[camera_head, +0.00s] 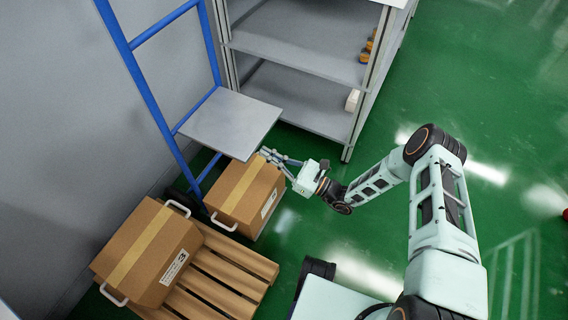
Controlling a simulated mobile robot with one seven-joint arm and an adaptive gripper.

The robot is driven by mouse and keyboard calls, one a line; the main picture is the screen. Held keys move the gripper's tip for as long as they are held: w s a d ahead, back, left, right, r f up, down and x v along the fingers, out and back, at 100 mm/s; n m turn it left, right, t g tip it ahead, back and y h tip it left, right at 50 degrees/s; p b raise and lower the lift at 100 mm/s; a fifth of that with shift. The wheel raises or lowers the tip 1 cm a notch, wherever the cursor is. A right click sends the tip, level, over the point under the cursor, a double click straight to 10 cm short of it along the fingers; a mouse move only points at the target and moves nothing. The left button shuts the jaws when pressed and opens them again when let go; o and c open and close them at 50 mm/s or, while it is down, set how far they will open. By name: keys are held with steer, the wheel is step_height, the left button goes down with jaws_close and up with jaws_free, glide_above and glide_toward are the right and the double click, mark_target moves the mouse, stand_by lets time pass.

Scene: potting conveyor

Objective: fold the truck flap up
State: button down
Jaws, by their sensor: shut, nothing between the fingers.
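The hand truck (161,112) has a blue tube frame and stands against the grey wall on the left. Its grey flap (229,124) sticks out from the frame like a shelf, about level, above a cardboard box. My gripper (265,153) is shut and empty. Its fingertips are at the flap's near right edge, close to the box top; I cannot tell whether they touch the flap. The lower part of the truck is hidden behind the boxes.
One taped cardboard box (246,197) stands under the flap. Another box (146,254) with white handles sits on a wooden pallet (228,268). A grey shelf unit (300,60) stands behind the flap.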

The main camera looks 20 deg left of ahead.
step_height(320, 180, up, 4)
steer(key=shift+d, duration=0.15)
steer(key=shift+r, duration=0.1)
stand_by(0.5)
